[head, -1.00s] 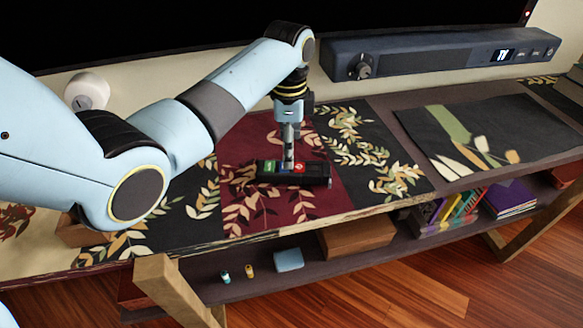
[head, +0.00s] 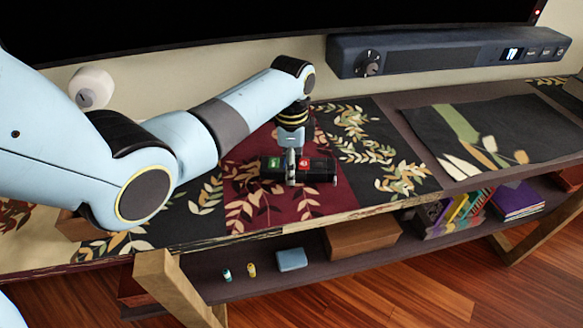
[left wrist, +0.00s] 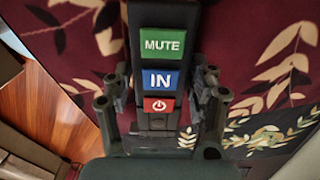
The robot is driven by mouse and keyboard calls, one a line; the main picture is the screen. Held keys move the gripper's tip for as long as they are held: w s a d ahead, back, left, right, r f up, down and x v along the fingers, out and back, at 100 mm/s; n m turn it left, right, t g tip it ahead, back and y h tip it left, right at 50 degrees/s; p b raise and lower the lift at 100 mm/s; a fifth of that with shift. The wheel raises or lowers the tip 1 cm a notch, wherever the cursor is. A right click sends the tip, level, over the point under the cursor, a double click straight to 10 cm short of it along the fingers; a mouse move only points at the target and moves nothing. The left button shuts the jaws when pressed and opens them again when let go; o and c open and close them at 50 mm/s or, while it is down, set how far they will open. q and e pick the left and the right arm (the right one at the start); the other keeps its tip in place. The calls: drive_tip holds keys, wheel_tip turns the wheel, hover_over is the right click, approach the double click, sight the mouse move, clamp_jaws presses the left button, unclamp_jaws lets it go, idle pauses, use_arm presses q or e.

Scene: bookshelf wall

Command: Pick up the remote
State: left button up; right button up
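The remote (head: 318,166) is a black bar with green, blue and red labels. It lies on the dark red leaf-patterned part of the shelf top. In the left wrist view the remote (left wrist: 162,16) shows MUTE, IN and power buttons. My left gripper (head: 291,178) points down over the middle of the remote. In the left wrist view its fingers (left wrist: 163,112) are spread, one on each side of the remote near the power button. Contact is not clear. The remote's near end is partly hidden by the gripper. My right gripper is not in view.
A dark soundbar (head: 450,52) hangs on the wall behind, below a large black screen (head: 260,22). A white round knob-like object (head: 92,88) is at the left. The lower shelf holds a wooden box (head: 362,236), small items and books (head: 517,200). The top right of the remote is clear.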

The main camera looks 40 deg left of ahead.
use_arm(q)
drive_tip(key=c, duration=0.9)
